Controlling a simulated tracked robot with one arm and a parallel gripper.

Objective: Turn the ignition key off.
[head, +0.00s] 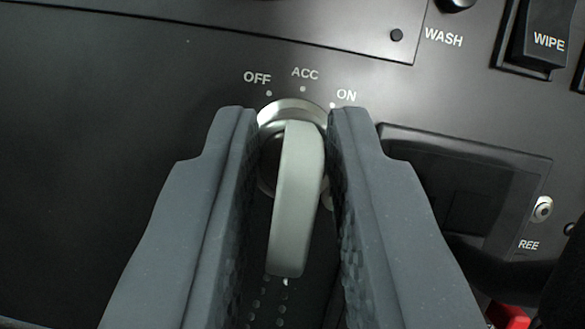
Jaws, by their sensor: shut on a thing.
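The ignition key (296,200) is a pale grey, flat handle in a round silver switch ring (292,112) on the dark panel. The labels OFF, ACC and ON, each with a small dot, sit above the ring from left to right. The key's upper end is just below the ACC dot and leans slightly right; its exact setting is hard to tell from this angle. My gripper (293,112) has one dark grey finger on each side of the key and is shut on it. The fingers hide the ring's sides.
A WIPE switch (545,35) and WASH label are at upper right. A red part (508,316) shows at lower right. The panel at left is bare.

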